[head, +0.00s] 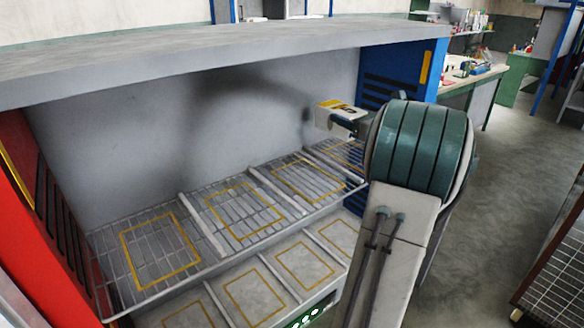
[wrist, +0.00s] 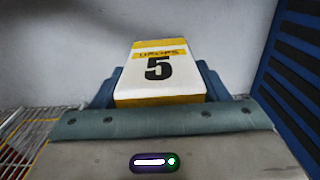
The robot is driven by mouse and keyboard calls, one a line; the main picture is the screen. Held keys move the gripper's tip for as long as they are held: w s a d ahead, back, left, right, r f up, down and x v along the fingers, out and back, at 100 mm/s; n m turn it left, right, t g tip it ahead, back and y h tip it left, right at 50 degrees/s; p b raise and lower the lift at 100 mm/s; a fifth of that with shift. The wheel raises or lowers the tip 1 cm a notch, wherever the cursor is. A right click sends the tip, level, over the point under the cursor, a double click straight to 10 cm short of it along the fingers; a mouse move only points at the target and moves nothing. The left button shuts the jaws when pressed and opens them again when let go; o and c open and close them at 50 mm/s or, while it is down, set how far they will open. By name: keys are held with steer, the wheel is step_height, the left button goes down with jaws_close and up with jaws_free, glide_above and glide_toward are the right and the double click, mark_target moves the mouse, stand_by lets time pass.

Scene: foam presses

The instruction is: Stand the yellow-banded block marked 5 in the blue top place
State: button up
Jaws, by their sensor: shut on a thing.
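The white block with yellow bands and a black 5 (wrist: 158,68) is held between the blue fingers of my gripper (wrist: 158,88) in the wrist view. In the head view the block (head: 335,106) sticks out to the left of my gripper (head: 347,122), in the air above the upper rack. The rightmost upper place (head: 350,152), outlined in yellow beside the blue side panel (head: 400,72), lies below the block. My arm hides part of its right side. The visible upper places are empty.
A grey slab (head: 220,55) overhangs the rack. Light dividers (head: 203,225) separate the upper places. A red side panel (head: 40,225) closes the left end. A lower shelf (head: 235,310) has more outlined places. Open floor (head: 510,170) lies at right, with a dark rack (head: 555,270).

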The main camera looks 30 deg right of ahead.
steer(key=shift+w, duration=0.15)
steer(key=shift+a+f, duration=0.15)
steer(key=shift+a, duration=0.2)
steer(key=shift+s+a+f+p, duration=0.25)
steer(key=shift+a+f+p, duration=0.2)
steer(key=shift+a+f, duration=1.35)
steer(key=shift+s+a+f+p, duration=0.25)
steer(key=shift+a+f+p, duration=0.15)
steer(key=shift+a+f, duration=1.35)
steer(key=shift+s+a+f+p, duration=0.25)
steer(key=shift+a+f+p, duration=0.2)
steer(key=shift+a+f, duration=1.35)
steer(key=shift+a+r, duration=0.1)
steer(key=shift+r, duration=0.05)
steer(key=o, duration=1)
